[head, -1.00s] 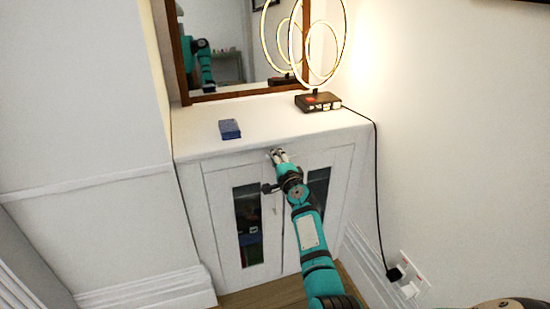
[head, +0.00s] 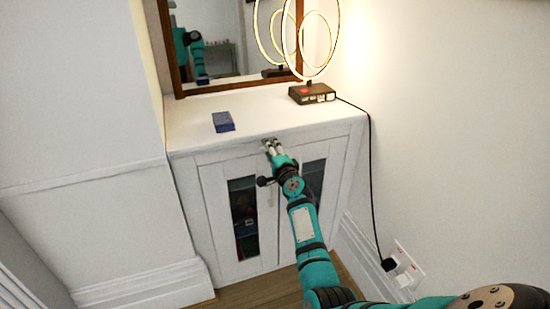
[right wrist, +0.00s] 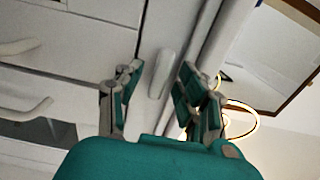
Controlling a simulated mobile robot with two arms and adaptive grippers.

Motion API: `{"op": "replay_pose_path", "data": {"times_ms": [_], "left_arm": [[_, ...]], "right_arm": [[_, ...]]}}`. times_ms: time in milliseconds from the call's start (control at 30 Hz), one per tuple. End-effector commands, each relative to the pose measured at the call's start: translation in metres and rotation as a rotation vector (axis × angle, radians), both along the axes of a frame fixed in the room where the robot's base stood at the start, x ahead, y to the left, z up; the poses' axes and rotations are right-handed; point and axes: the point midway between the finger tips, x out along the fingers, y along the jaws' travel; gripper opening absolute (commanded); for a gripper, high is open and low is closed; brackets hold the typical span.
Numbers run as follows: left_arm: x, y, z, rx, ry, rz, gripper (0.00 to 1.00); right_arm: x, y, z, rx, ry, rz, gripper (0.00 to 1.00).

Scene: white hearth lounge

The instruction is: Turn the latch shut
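The latch (right wrist: 165,72) is a short pale bar on the white cabinet front. In the right wrist view it sits between the spread fingers of my right gripper (right wrist: 158,76), with gaps visible on both sides. In the head view my right gripper (head: 271,145) is at the top of the white cabinet (head: 185,158), just under the top edge near where the two doors meet. The gripper hides the latch there. I cannot tell the latch's exact turn from the head view. My left gripper is not in view.
A framed mirror (head: 225,40) is behind. The lamp cable (head: 372,190) runs down to a wall socket. Walls close in on both sides.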

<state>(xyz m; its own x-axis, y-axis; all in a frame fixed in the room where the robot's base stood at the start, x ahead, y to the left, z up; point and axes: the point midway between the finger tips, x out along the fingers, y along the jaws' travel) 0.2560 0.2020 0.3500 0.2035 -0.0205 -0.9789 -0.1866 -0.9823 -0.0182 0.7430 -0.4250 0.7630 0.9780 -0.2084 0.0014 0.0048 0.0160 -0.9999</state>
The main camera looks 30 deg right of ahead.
Motion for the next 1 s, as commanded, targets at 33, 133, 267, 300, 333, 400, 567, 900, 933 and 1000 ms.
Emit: {"op": "replay_pose_path", "data": {"times_ms": [33,133,267,300,333,400,567,900,933,1000], "left_arm": [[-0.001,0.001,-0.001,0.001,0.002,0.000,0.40],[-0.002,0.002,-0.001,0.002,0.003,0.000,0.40],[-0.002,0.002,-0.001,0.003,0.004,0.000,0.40],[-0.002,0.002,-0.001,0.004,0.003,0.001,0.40],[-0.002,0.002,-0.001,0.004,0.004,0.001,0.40],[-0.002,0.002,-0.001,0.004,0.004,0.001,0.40],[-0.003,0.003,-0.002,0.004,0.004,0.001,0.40],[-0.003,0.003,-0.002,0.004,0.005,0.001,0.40],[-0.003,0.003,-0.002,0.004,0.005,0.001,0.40],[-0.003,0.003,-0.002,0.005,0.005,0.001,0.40]], "right_arm": [[-0.004,0.001,-0.001,0.001,0.001,0.000,0.38],[-0.016,0.004,-0.002,0.001,0.001,0.000,0.38],[-0.039,0.009,-0.002,0.001,0.002,-0.001,0.38],[-0.048,0.010,-0.002,-0.001,0.003,-0.003,0.38],[-0.053,0.011,-0.002,0.001,0.003,-0.002,0.38],[-0.067,0.014,-0.002,0.000,0.003,-0.002,0.38],[-0.094,0.019,-0.002,0.000,0.004,-0.002,0.38],[-0.115,0.024,-0.001,0.001,0.003,-0.001,0.38],[-0.115,0.024,-0.001,0.001,0.003,-0.001,0.38],[-0.115,0.024,-0.001,0.001,0.003,-0.001,0.38]]}}
